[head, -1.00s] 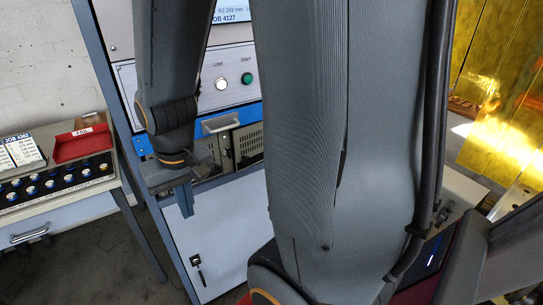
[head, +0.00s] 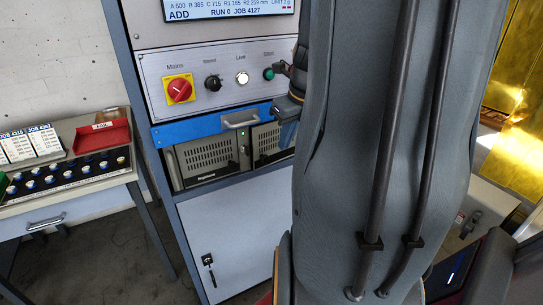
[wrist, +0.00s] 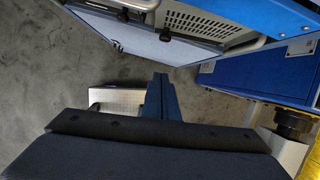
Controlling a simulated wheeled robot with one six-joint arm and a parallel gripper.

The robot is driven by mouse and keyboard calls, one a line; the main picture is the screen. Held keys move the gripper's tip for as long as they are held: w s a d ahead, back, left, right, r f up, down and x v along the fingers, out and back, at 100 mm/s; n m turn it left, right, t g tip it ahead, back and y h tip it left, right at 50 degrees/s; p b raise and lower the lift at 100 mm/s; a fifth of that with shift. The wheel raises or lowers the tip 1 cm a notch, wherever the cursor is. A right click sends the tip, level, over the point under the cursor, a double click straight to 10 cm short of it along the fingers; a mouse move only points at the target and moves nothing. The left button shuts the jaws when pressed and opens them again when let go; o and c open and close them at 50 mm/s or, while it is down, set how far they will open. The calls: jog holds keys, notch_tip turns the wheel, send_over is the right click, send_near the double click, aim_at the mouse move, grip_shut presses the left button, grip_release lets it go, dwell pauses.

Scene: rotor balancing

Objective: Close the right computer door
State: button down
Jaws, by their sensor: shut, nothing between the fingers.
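The right computer (head: 268,138) shows a dark vented front below the blue drawer in the head view. Its right part is hidden behind my arm and gripper, and I cannot tell its door's angle. The left computer (head: 207,156) has a similar vented front beside it. My gripper (head: 287,134) is in front of the right computer's upper right, partly covered by my arm. In the wrist view my gripper (wrist: 158,80) is shut and empty, its blue fingers over the floor. A vented computer front (wrist: 205,27) shows beyond at the upper right, apart from the fingers.
The blue drawer (head: 205,128) with a silver handle lies above the computers. Above it is a control panel (head: 215,65) with a red switch (head: 179,89). A grey lower door (head: 228,235) has a latch. A side table (head: 100,190) stands left. Floor between is clear.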

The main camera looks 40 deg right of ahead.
aim_at(271, 155)
jog(key=shift+w+d+f, duration=0.2)
jog(key=shift+w+f, duration=1)
jog(key=shift+f, duration=0.4)
jog(key=shift+w+d+f, duration=0.2)
jog(key=shift+w+f, duration=1.05)
jog(key=shift+f, duration=0.35)
jog(key=shift+w+d+f, duration=0.2)
jog(key=shift+w+f, duration=1)
jog(key=shift+f, duration=0.4)
jog(key=shift+r+m, duration=0.1)
jog(key=shift+m, duration=0.2)
